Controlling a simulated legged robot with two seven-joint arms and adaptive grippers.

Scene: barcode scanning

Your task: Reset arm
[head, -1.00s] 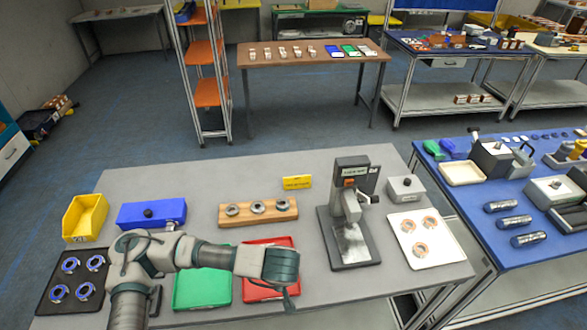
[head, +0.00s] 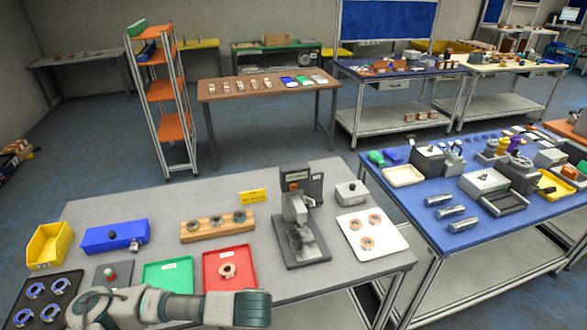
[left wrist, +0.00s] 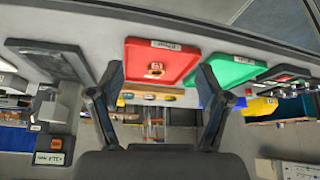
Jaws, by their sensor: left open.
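My left arm (head: 180,307) reaches in along the bottom edge of the head view, in front of the table. Its gripper tips are not clearly seen there. In the left wrist view, my left gripper (left wrist: 156,82) has its two fingers spread wide with nothing held between them. Beyond the fingers is the red tray (head: 243,258) with one metal ring (head: 228,270) in it. The red tray also shows in the left wrist view (left wrist: 180,61), beside the green tray (left wrist: 232,72). My right gripper is not in view.
The grey table (head: 155,200) holds a black tray of rings (head: 62,291), a yellow bin (head: 50,245), a blue box (head: 115,236), a wooden ring block (head: 212,226), a press-like machine (head: 299,225) and a white tray (head: 372,236). A blue table (head: 430,240) stands right.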

